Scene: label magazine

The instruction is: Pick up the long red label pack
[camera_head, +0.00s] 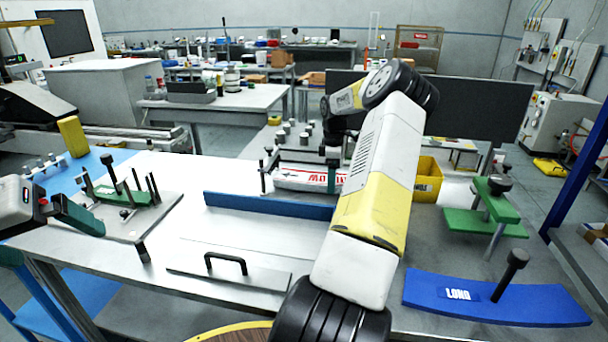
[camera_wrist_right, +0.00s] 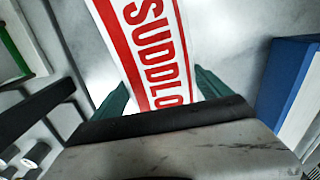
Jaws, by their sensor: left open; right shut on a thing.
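The long red label pack (camera_head: 308,179), white with red bands and red lettering, lies lengthwise behind the blue bar in the head view. It fills the upper middle of the right wrist view (camera_wrist_right: 150,45). My right gripper (camera_wrist_right: 163,92) is shut on the pack, with a green fingertip on each side of it. In the head view my right arm hides part of that gripper and the pack's right end. I cannot tell whether the pack is clear of the surface under it. My left gripper (camera_head: 72,213) is open and empty at the far left, over the table.
A blue bar (camera_head: 268,206) and a plate with a black handle (camera_head: 226,263) are in front of the pack. A fixture with black posts (camera_head: 128,196) stands left. A yellow bin (camera_head: 428,180), a green clamp stand (camera_head: 487,222) and a blue "LONG" plate (camera_head: 540,303) are right.

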